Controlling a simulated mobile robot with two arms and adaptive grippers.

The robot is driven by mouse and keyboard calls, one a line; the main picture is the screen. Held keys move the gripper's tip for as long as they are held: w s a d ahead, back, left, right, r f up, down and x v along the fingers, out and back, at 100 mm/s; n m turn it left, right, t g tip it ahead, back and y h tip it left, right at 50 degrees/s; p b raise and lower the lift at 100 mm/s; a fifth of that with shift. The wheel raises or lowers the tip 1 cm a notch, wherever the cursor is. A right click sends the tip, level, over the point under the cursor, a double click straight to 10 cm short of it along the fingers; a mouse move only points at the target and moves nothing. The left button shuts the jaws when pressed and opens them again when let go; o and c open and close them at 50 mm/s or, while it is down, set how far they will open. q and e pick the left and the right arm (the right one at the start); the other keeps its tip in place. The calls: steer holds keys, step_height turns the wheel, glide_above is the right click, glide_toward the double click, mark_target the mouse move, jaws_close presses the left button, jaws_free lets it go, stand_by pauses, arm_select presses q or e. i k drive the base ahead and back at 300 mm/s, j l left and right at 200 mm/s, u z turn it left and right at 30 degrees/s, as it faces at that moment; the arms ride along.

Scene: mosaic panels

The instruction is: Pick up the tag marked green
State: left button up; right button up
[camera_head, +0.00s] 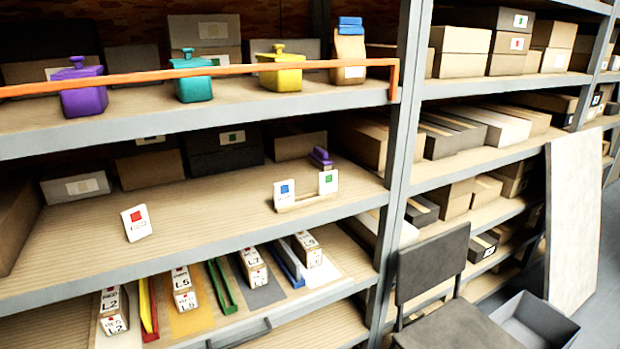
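The tag marked green (328,182) is a small white card with a green square. It stands upright at the right end of a low wooden holder (306,202) on the middle shelf. A tag marked blue (284,193) stands at the holder's left end. A tag marked red (136,222) is apart from them, farther left near the shelf's front edge, slightly tilted. Neither of my grippers shows in this view.
A purple object (320,157) sits just behind the green tag. An orange rail (200,76) crosses the upper shelf before purple, teal and yellow lidded pots. A shelf post (395,170) stands to the right. A chair (433,268) and grey bin (535,320) occupy the lower right.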

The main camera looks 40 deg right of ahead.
mark_target(327, 180)
steer(key=z, duration=1.3)
